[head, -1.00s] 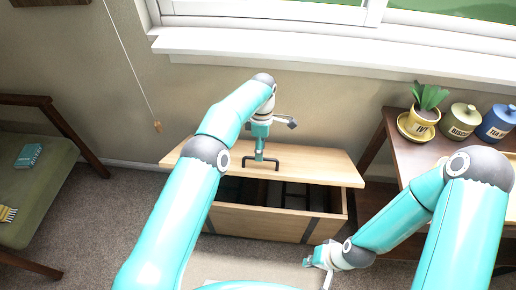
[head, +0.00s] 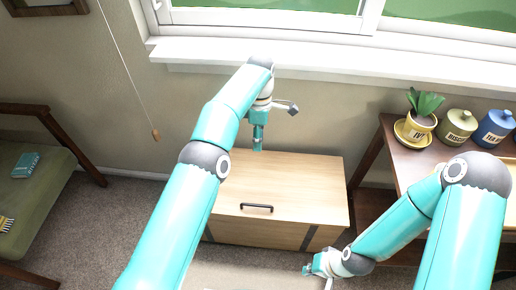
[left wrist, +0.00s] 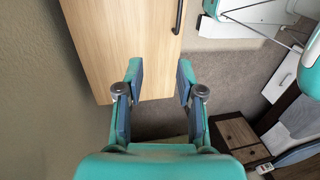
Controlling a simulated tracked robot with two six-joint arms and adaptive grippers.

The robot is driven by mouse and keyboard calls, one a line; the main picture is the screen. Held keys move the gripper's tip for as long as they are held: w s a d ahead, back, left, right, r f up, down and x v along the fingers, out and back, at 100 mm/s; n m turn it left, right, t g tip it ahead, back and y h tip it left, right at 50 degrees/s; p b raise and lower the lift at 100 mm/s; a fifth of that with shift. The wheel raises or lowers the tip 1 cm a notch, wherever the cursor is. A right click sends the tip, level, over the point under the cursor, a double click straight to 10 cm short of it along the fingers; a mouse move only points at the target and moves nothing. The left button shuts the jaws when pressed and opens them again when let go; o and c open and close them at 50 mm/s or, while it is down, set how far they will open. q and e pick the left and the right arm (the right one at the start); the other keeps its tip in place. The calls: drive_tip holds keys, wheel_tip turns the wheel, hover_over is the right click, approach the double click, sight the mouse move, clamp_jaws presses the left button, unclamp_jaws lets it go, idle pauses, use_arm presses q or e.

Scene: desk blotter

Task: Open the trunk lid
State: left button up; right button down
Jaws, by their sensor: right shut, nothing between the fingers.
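The wooden trunk (head: 240,235) stands on the carpet below the window. Its pale lid (head: 300,180) lies down flat, with the dark handle (head: 257,208) near the front edge. My left gripper (head: 258,148) is over the lid's back edge, well behind the handle. In the left wrist view my left gripper (left wrist: 160,75) has its fingers apart with nothing between them. The lid (left wrist: 120,40) and handle (left wrist: 178,15) show beyond the fingers there. My right gripper (head: 308,269) is shut and empty, low in front of the trunk's right side.
A wooden side table (head: 395,155) at the right holds a potted plant (head: 421,118), a green canister (head: 456,128) and a blue canister (head: 493,126). A green-seated chair (head: 40,190) stands at the left. A pull cord (head: 125,70) hangs by the wall. The window sill (head: 300,68) is behind the trunk.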

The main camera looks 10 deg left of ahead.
use_arm(q)
drive_tip(key=shift+s+r, duration=0.1)
drive_tip(key=shift+r, duration=0.75)
drive_tip(key=shift+a, duration=0.1)
